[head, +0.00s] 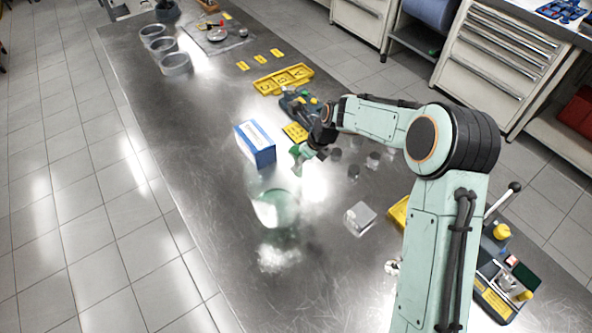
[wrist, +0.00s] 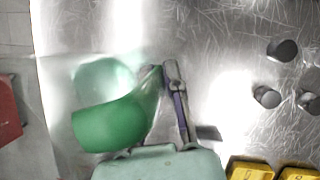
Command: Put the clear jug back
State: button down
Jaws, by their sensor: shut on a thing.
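The clear jug (head: 275,207) is see-through with a pale green tint and is near the middle of the metal bench in the head view. It also shows in the wrist view (wrist: 104,76), where its edges are hard to make out. A solid green part, seemingly its handle, is at my gripper in both views. My gripper (wrist: 166,74) is shut on the jug at this part; one finger is partly hidden behind the green. I cannot tell whether the jug's base touches the bench.
A blue and white box (head: 256,145) stands just behind the jug. A small clear block (head: 360,218) is to its right. A yellow tray (head: 284,79) lies farther back. The bench is bare in front of the jug.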

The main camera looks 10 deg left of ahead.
jog(key=shift+w+a+f, duration=0.15)
jog(key=shift+w+f, duration=0.25)
jog(key=shift+f, duration=0.6)
jog(key=shift+w+a+f, duration=0.2)
jog(key=shift+w+f, duration=0.2)
jog(key=shift+f, duration=0.6)
jog(key=shift+w+a+f, duration=0.15)
jog(key=shift+w+f, duration=0.25)
jog(key=shift+f, duration=0.6)
jog(key=shift+f, duration=0.15)
jog(key=c, duration=1.2)
grip_release()
jog(key=v, duration=1.2)
jog(key=shift+d, duration=0.1)
